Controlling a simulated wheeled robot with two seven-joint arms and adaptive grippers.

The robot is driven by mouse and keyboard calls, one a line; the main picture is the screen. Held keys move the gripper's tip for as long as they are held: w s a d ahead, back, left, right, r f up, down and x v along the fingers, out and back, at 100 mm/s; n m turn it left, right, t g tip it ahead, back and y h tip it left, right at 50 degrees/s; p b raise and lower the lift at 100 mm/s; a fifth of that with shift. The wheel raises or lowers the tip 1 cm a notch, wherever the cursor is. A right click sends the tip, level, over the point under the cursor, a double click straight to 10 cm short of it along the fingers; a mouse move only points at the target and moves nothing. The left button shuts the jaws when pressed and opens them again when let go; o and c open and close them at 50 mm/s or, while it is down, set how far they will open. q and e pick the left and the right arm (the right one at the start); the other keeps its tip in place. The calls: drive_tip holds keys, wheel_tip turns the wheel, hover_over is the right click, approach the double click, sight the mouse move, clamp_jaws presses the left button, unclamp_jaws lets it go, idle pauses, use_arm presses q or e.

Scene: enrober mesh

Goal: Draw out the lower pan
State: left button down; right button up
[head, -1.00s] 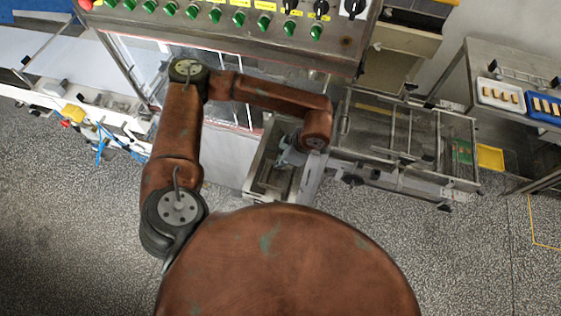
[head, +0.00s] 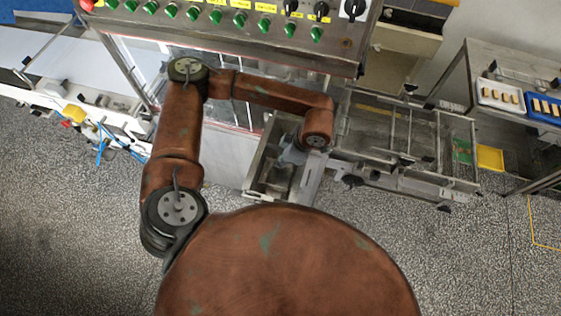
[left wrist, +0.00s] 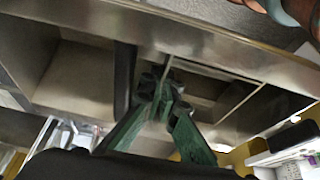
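The lower pan (head: 258,165) is an open, long metal tray below the machine, left of the mesh frame in the head view. My left gripper (head: 291,158) reaches down over it, its fingertips hidden by the wrist there. In the left wrist view, the green fingers of my left gripper (left wrist: 164,88) come together at a thin metal wall of the pan (left wrist: 75,80), and the tips appear closed on that wall. The pan's hollow compartments show on both sides of the fingers. My right gripper is in neither view.
A control panel (head: 220,22) with green knobs overhangs the machine. The metal mesh frame (head: 405,145) is close on the right of my left gripper. A side table (head: 480,60) with white and blue trays stands at the right. The speckled floor in front is clear.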

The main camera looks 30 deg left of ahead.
use_arm(q)
drive_tip(key=shift+r+p, duration=1.75)
drive_tip(key=shift+r, duration=3.2)
drive_tip(key=shift+r, duration=0.1)
